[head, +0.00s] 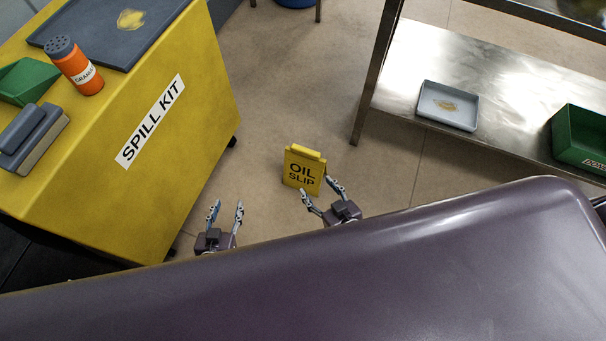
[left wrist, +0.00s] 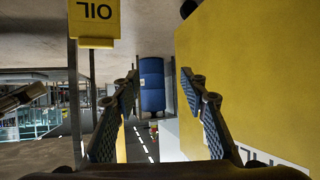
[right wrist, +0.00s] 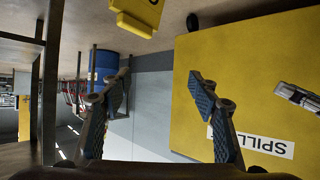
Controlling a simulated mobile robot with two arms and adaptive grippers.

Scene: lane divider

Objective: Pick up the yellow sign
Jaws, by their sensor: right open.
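The yellow sign (head: 303,168) reads "OIL SLIP" and stands upright on the floor between the yellow cart and the steel shelf. My right gripper (head: 317,188) is open and empty, close to the sign's lower right side in the head view; I cannot tell whether it touches. My left gripper (head: 227,206) is open and empty, to the left of the sign and apart from it. Part of the sign (left wrist: 95,22) shows at the top of the left wrist view. A yellow piece of it (right wrist: 140,14) shows at the top of the right wrist view, above the open fingers.
The yellow spill kit cart (head: 190,125) stands left, carrying an orange shaker (head: 75,66) and a dark tray (head: 112,30). A steel shelf (head: 400,70) at right holds a grey tray (head: 447,106) and a green bin (head: 580,137). Floor behind the sign is clear. A blue barrel (left wrist: 152,85) stands farther off.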

